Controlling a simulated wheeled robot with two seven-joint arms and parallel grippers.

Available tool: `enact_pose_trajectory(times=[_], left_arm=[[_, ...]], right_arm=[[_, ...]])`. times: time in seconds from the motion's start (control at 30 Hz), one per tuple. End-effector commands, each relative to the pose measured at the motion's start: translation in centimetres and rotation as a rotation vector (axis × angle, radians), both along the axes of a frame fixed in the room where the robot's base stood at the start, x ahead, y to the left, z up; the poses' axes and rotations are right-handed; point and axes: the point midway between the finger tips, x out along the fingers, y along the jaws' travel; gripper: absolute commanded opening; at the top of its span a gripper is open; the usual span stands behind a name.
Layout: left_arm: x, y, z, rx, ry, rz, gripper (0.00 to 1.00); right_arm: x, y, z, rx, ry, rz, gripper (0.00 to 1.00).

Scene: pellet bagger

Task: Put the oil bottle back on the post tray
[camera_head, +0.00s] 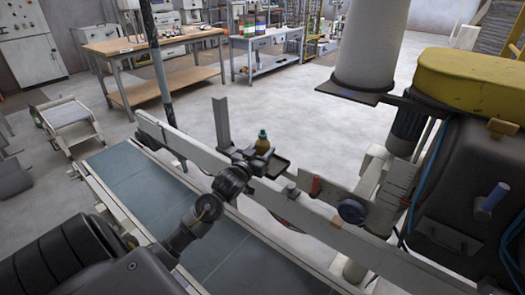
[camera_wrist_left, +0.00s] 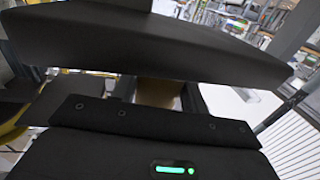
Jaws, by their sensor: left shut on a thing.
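The oil bottle (camera_head: 262,142) is small, with an amber and green body, and stands upright in the head view. My left gripper (camera_head: 254,159) is shut on it, reaching in over the conveyor from the lower left. The bottle's lower part is hidden behind the gripper. The dark post tray (camera_head: 281,166) shows just right of the gripper, close to the bottle. I cannot tell whether the bottle's base touches the tray. In the left wrist view a tan-brown surface (camera_wrist_left: 160,93), perhaps the bottle, shows between dark gripper parts. My right gripper is not in view.
A pale rail (camera_head: 180,143) runs along the blue-grey conveyor belt (camera_head: 135,180). A bulky machine with a yellow top (camera_head: 470,85) fills the right side. Open floor lies beyond the rail.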

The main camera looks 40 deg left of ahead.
Motion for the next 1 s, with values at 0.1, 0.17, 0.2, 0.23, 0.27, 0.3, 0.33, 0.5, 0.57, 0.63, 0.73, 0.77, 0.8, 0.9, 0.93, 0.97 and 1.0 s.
enact_pose_trajectory(times=[0.1, 0.17, 0.2, 0.23, 0.27, 0.3, 0.33, 0.5, 0.57, 0.63, 0.73, 0.77, 0.8, 0.9, 0.93, 0.97, 1.0], left_arm=[[0.0, 0.0, -0.1, 0.0, 0.001, 0.0, 0.56], [0.0, 0.0, -0.1, 0.0, 0.001, 0.0, 0.64], [0.0, 0.0, -0.1, 0.0, 0.001, 0.0, 0.66], [0.0, 0.0, -0.1, 0.0, 0.001, 0.0, 0.66], [0.0, 0.0, -0.1, 0.0, 0.001, 0.001, 0.66], [0.0, 0.0, -0.1, 0.0, 0.001, 0.001, 0.66], [0.0, 0.0, -0.1, 0.0, 0.001, 0.001, 0.66], [0.0, 0.0, 0.2, 0.0, 0.0, 0.001, 0.66], [-0.5, 0.0, 0.0, 0.0, 0.002, 0.001, 0.66], [-1.4, -0.2, 0.0, -0.001, 0.003, 0.0, 0.66], [-3.4, -0.6, 0.0, 0.0, 0.002, -0.001, 0.66], [-4.0, -0.7, -0.1, -0.001, 0.003, 0.0, 0.66], [-4.9, -0.8, -0.1, -0.002, 0.003, 0.001, 0.66], [-7.0, -1.3, -0.1, -0.002, 0.004, 0.0, 0.66], [-7.6, -1.4, 0.0, -0.002, 0.003, 0.0, 0.66], [-8.2, -1.5, -0.1, -0.002, 0.003, 0.0, 0.66], [-8.9, -1.6, 0.0, -0.001, 0.003, -0.001, 0.66]], right_arm=[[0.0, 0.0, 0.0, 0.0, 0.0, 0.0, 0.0], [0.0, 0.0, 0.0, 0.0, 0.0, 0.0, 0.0], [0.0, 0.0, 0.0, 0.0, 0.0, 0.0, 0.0], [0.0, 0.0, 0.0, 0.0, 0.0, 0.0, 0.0], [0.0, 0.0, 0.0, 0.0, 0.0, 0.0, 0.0], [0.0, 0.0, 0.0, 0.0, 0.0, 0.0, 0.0], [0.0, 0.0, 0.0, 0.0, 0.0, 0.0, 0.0], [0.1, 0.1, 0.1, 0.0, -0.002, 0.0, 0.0], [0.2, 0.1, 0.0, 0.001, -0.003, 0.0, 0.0], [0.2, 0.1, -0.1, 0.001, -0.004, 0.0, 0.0], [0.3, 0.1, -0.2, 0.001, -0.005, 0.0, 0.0], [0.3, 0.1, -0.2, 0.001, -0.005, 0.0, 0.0], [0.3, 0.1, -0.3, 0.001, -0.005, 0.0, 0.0], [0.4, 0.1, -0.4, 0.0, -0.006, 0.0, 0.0], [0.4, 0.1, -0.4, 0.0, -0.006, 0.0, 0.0], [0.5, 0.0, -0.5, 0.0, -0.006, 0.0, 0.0], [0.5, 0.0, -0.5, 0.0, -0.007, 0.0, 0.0]])
